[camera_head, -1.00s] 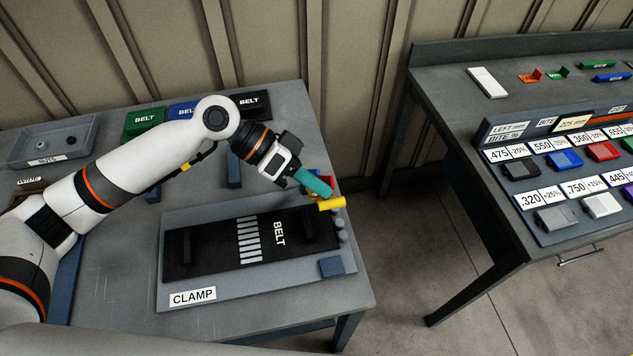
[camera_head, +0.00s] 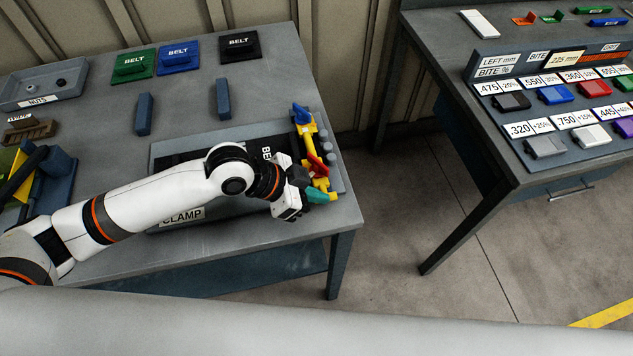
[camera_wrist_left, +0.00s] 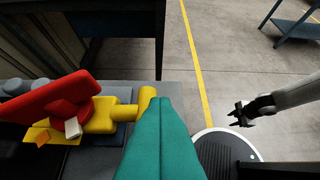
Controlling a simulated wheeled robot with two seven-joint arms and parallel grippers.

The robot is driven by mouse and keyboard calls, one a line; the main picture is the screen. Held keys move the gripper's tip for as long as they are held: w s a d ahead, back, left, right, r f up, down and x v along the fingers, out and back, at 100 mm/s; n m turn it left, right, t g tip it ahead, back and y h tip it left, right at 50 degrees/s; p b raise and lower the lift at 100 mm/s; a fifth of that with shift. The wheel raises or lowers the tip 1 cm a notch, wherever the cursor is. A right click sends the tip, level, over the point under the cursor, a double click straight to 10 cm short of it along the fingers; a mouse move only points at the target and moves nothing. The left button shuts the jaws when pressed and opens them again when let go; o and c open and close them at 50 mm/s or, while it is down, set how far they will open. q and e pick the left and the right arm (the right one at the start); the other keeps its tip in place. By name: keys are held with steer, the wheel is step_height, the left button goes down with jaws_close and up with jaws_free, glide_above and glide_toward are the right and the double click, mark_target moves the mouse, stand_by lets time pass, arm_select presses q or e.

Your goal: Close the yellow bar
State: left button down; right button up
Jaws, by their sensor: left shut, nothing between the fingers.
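The yellow bar (camera_head: 309,152) runs along the right end of the belt clamp (camera_head: 338,170), from the far right corner to the near right corner. A red lever (camera_head: 317,166) sits on it, and a blue piece (camera_head: 302,114) is at its far end. My left gripper (camera_head: 322,196) is shut and empty, its teal fingertips at the bar's near end. In the left wrist view the teal fingers (camera_wrist_left: 160,140) are beside the bar's rounded end (camera_wrist_left: 145,101); I cannot tell whether they touch. The red lever (camera_wrist_left: 48,99) lies left of them. My right gripper (camera_wrist_left: 245,113) is small in that view, its jaws unclear.
Green (camera_head: 133,65), blue (camera_head: 178,57) and black (camera_head: 240,46) belt holders stand at the table's back. A grey tray (camera_head: 42,88) is at far left. A second table (camera_head: 500,165) with labelled blocks stands right, across a floor gap.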

arm_select(q)
steer(key=shift+w+f, duration=0.15)
steer(key=shift+f, duration=0.8)
steer(key=shift+r, duration=0.1)
arm_select(e)
steer(key=shift+s+f, duration=0.15)
steer(key=shift+f, duration=0.1)
arm_select(q)
steer(key=shift+a, duration=0.1)
arm_select(e)
steer(key=shift+r, duration=0.1)
arm_select(q)
steer(key=shift+r+p, duration=0.3)
steer(key=s+a+r+p, duration=0.1)
steer(key=s+a+r, duration=0.1)
steer(key=r, duration=0.3)
steer(key=s+a+r, duration=0.2)
steer(key=a+r, duration=0.1)
steer(key=r, duration=0.2)
steer(key=shift+s+a+p, duration=0.3)
steer(key=shift+a+p, duration=0.1)
arm_select(e)
steer(key=shift+s+a+r, duration=0.15)
steer(key=shift+s+r, duration=0.15)
steer(key=shift+r, duration=0.3)
steer(key=shift+s+a+r, duration=0.15)
steer(key=shift+s+r, duration=0.1)
steer(key=shift+r, duration=0.35)
